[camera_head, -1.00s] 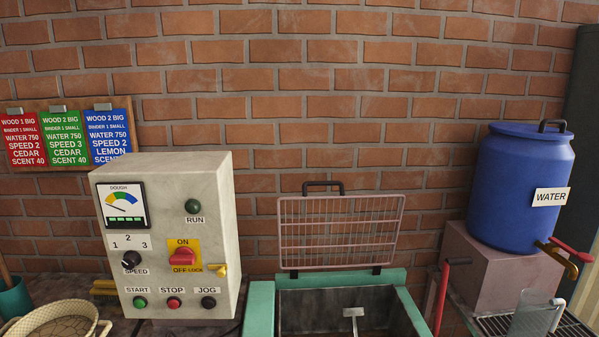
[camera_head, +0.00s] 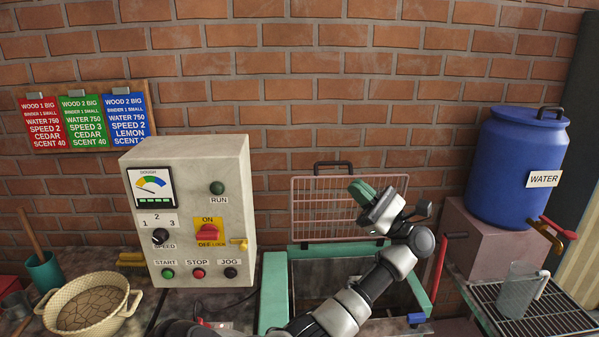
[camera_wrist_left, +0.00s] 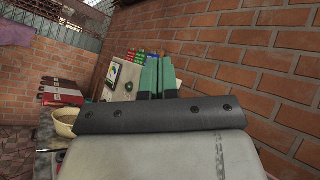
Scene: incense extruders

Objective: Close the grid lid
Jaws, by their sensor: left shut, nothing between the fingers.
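The pink wire grid lid (camera_head: 334,207) stands raised, nearly upright, at the back edge of the green-rimmed trough (camera_head: 273,290). Its black handle (camera_head: 333,165) is at the top. My left gripper (camera_head: 360,190) is in front of the lid's right half and hides part of it. Its green fingers are closed together with nothing between them; they also show in the left wrist view (camera_wrist_left: 158,76). I cannot tell whether they touch the grid. My left arm crosses over the trough and hides part of its inside. My right gripper is not in view.
A control box (camera_head: 190,215) with knobs and buttons stands left of the trough. A blue water barrel (camera_head: 520,165) sits on a pink block at right, above a clear jug (camera_head: 520,290) on a rack. A red lever (camera_head: 439,268) rises at the trough's right side.

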